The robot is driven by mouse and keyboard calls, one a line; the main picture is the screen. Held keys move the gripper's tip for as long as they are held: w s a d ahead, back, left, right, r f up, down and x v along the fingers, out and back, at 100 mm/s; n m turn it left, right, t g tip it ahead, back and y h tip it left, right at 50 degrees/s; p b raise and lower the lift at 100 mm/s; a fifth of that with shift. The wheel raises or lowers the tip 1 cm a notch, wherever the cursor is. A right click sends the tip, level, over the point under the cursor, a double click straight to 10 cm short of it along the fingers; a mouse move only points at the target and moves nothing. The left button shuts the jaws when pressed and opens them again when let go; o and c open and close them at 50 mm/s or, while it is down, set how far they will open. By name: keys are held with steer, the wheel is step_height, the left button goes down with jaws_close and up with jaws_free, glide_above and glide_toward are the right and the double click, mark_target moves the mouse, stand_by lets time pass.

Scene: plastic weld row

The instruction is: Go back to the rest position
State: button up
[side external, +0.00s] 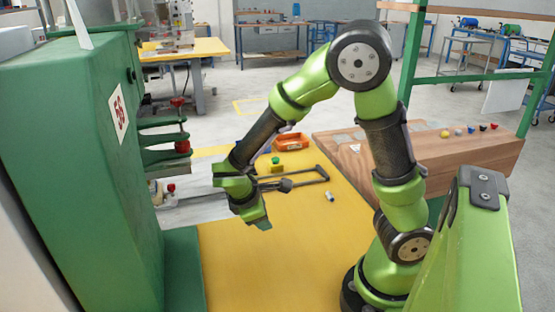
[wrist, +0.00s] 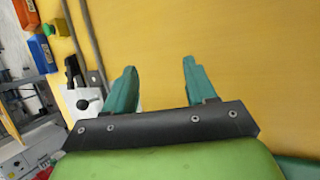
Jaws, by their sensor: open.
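My gripper (side external: 248,205) is at the end of my green arm, in the middle of the side view, above the yellow table top (side external: 230,270). In the wrist view its two teal fingers (wrist: 158,85) stand apart with bare yellow surface between them. It is open and holds nothing. The fingers touch no object that I can see.
A green machine (side external: 60,170) marked 56 stands at the left. An orange bin (side external: 292,142), a yellow-green block (side external: 276,166), a dark metal frame (side external: 310,180) and a small white cylinder (side external: 329,196) lie beyond my gripper. The front of the yellow table is clear.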

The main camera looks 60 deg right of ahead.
steer(key=s+a+r+m+t+y, duration=0.3)
steer(key=r+m, duration=0.3)
steer(key=r, duration=0.2)
steer(key=s+a+r+m+t+y, duration=0.4)
steer(key=r+m+y, duration=0.1)
steer(key=r, duration=0.4)
steer(key=shift+s+a+m, duration=0.25)
steer(key=shift+s+m, duration=0.05)
steer(key=shift+m, duration=0.2)
